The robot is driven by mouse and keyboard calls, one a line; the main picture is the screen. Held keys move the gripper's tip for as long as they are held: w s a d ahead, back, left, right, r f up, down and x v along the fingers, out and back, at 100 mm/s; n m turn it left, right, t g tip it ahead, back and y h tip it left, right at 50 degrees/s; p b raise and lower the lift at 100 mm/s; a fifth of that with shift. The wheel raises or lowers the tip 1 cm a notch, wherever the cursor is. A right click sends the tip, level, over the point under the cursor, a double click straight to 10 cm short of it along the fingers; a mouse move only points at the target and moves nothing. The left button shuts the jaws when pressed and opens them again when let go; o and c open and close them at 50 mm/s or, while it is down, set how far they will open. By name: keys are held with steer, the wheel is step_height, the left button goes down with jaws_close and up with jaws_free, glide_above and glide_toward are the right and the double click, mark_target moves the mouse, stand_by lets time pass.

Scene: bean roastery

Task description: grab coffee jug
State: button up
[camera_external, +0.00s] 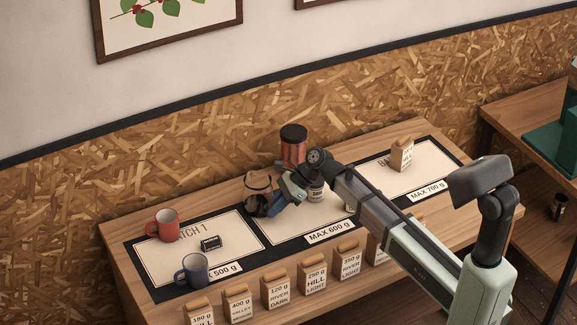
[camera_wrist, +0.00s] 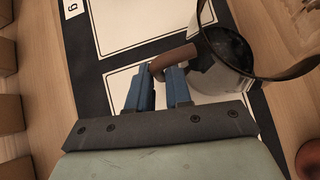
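The coffee jug (camera_external: 258,181) is a clear glass vessel with a dark rim. It stands near the back middle of the table in the external view. In the wrist view the jug (camera_wrist: 228,75) is at upper right, with its brown handle (camera_wrist: 178,58) pointing left towards my fingers. My gripper (camera_wrist: 158,75) has two blue fingers close together at the handle, with only a narrow gap between them. The handle's end lies at the fingertips and looks clasped between them. In the external view my gripper (camera_external: 281,192) is just right of the jug, partly covering it.
A dark-lidded copper canister (camera_external: 293,145) stands behind my gripper. A red mug (camera_external: 165,225), a blue mug (camera_external: 193,269) and a small dark device (camera_external: 210,242) are at the left. Several labelled bags (camera_external: 275,291) line the front edge. Another bag (camera_external: 402,155) stands at right.

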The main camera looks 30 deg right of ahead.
jaws_close()
steer(key=shift+r, duration=0.3)
stand_by(0.4)
